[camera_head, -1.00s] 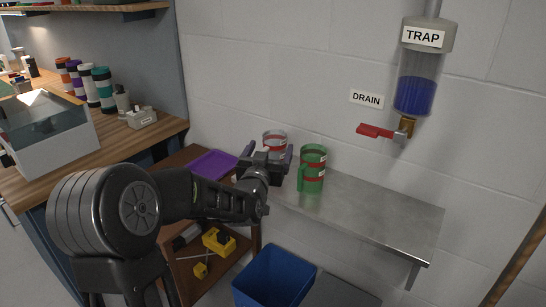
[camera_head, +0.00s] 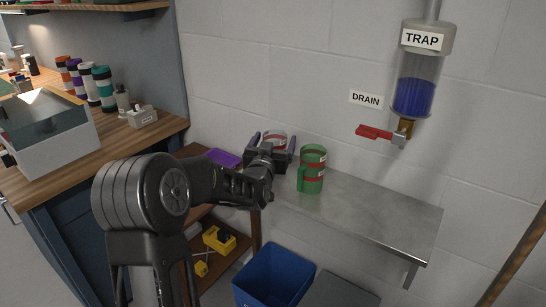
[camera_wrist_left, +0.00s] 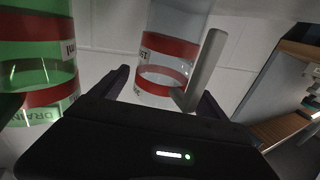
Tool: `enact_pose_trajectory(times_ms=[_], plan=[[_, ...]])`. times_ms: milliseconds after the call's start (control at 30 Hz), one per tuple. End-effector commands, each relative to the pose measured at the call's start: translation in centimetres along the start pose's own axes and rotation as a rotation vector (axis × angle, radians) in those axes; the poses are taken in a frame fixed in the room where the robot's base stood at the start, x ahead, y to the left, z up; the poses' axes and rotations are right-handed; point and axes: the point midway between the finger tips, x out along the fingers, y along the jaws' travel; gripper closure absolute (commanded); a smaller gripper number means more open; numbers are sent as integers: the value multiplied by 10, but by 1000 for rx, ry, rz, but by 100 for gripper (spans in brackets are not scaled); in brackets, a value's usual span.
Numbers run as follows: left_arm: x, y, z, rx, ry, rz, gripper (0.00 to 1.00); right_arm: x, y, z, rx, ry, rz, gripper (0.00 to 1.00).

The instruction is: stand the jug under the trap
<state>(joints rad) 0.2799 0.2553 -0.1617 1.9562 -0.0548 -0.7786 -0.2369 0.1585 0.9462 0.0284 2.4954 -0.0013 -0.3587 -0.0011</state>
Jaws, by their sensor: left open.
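A clear jug (camera_head: 275,137) with red bands stands on the left end of the metal shelf, partly hidden behind my left gripper (camera_head: 271,144). A green jug (camera_head: 312,172) with red bands stands just right of it, its handle to the left. In the left wrist view the clear jug (camera_wrist_left: 165,65) shows between the open fingers of my left gripper (camera_wrist_left: 166,90), its grey handle toward the right finger. I cannot tell whether the fingers touch it. The green jug (camera_wrist_left: 38,60) is at the left there. The trap (camera_head: 414,85), holding blue liquid, hangs on the wall.
A red drain lever (camera_head: 374,131) and brass outlet sit below the trap. The metal shelf (camera_head: 380,213) is bare right of the green jug. A blue bin (camera_head: 273,278) stands below. A wooden bench (camera_head: 158,135) is at left.

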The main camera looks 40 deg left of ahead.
Motion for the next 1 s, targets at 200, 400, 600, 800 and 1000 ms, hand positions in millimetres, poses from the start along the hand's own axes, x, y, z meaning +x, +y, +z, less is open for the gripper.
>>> enact_pose_trajectory(times_ms=[200, 400, 600, 800, 1000], plan=[[0, 0, 0, 0, 0, 0, 17, 0, 0, 0, 0, 0, 0, 64], [0, 0, 0, 0, 0, 0, 34, 0, 0, 0, 0, 0, 0, 64], [0, 0, 0, 0, 0, 0, 50, 0, 0, 0, 0, 0, 0, 64], [0, 0, 0, 0, 0, 0, 66, 0, 0, 0, 0, 0, 0, 64], [0, 0, 0, 0, 0, 0, 83, 0, 0, 0, 0, 0, 0, 64]])
